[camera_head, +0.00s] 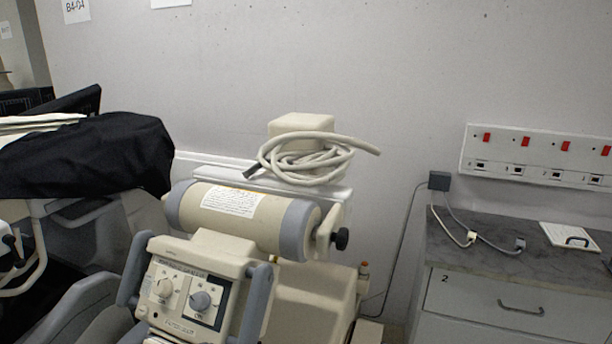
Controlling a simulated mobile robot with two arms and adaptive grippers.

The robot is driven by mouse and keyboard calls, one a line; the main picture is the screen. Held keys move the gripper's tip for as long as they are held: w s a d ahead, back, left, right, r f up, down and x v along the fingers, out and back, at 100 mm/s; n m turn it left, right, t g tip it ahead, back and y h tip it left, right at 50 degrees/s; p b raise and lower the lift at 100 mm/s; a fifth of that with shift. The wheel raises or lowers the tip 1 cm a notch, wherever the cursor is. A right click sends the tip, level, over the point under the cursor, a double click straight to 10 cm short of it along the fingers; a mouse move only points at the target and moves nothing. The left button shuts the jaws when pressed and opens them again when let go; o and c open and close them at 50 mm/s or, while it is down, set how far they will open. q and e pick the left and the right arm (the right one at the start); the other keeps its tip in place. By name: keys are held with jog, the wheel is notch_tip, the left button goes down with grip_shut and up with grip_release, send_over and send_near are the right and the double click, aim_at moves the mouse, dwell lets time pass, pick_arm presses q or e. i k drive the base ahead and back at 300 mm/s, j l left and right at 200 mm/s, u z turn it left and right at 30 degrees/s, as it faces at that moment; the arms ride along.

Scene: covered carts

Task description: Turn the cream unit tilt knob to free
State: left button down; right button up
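The cream unit (285,283) stands in the middle of the camera_head view, with a horizontal cream cylinder (232,217) with grey end bands on top. Its front panel carries a light knob (163,288) at the left and a grey-blue knob (200,300) at the right. A black knob (341,238) sticks out at the right end of the cylinder. The panel lettering is too small to read, so I cannot tell which knob is the tilt knob or its setting. The lower part of the unit is cut off. Neither of my grippers is in view.
A coiled cream cable (310,160) lies on the unit behind the cylinder. A black cover (90,155) drapes over equipment at the left. A grey-topped drawer cabinet (490,255) stands at the right, below a wall socket strip (540,155). A thin cable runs down the wall between.

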aim_at(340, 238)
jog(key=i+l+u, duration=0.1)
jog(key=l+u, duration=0.3)
jog(key=i+l+u, duration=0.1)
jog(key=l+u, duration=0.2)
jog(key=u, duration=0.15)
